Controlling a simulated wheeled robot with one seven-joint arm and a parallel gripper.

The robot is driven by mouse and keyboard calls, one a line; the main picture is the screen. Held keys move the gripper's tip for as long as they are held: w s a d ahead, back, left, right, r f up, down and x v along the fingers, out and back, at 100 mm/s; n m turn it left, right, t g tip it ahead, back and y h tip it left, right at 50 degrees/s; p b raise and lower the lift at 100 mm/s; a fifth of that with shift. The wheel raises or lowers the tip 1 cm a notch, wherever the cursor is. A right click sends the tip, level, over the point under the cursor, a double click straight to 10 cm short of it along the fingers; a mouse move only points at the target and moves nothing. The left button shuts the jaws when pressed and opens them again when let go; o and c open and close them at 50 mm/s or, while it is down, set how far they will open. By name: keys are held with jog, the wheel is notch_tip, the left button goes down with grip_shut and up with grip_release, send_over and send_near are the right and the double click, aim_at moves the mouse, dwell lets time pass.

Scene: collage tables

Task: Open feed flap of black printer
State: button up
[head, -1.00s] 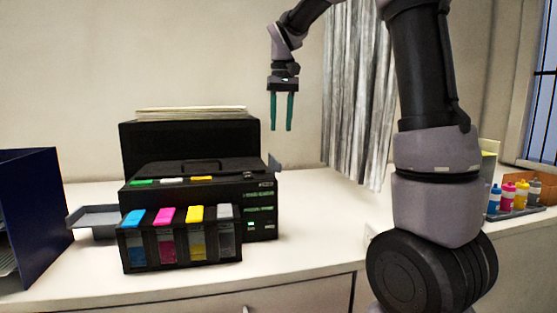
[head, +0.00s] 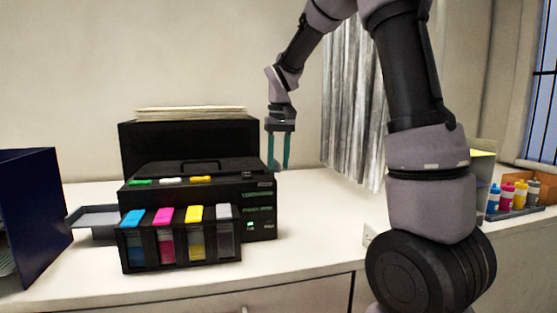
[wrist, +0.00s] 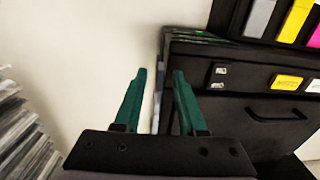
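The black printer (head: 200,190) stands on the white counter with coloured ink tanks at its front and a dark handle on its top. A tall black panel or box (head: 190,145) rises at its rear; I cannot tell which part is the feed flap. My gripper (head: 278,167) points down at the printer's rear right corner, its teal fingers apart. In the wrist view the open gripper (wrist: 161,72) is beside the printer's side (wrist: 235,95). A thin pale strip (wrist: 157,105) shows between the fingers; contact is unclear.
A stack of paper (head: 190,113) lies on top of the rear black part. A dark blue folder (head: 35,215) stands at the left beside a grey tray (head: 95,216). A grey curtain (head: 350,100) hangs behind. Ink bottles (head: 514,194) stand at the far right.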

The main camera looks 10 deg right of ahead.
grip_shut()
dwell(1.4)
